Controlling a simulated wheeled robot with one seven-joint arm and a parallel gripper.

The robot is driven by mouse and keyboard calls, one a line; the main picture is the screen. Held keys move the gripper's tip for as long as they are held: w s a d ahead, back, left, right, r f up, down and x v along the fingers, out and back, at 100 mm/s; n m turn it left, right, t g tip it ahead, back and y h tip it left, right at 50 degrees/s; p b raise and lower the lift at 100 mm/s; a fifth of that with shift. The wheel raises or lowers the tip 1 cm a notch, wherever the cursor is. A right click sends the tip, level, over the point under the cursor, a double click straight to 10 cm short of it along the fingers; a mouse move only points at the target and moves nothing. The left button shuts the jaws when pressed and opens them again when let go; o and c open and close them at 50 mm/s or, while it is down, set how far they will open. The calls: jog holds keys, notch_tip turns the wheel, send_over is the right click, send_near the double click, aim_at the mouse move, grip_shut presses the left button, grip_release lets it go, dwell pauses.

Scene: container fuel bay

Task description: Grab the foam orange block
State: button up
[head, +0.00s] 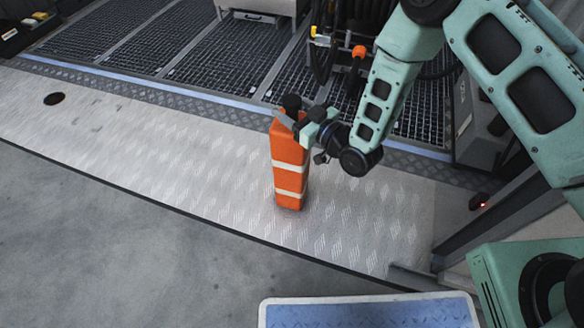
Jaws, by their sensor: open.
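The orange block (289,170) stands upright on the light metal tread plate, with two pale bands around it. My gripper (289,118) is at the block's top end, reaching in from the upper right. The jaws are open, with dark and grey finger parts over the block's top edge. The gripper hides part of the block's top, and I cannot tell whether the fingers touch it.
The tread plate (150,150) is clear to the left of the block. Dark floor grating (225,60) lies behind it. A blue panel with a white rim (370,300) is at the bottom. Hoses with an orange fitting (359,51) hang at the back.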

grip_shut()
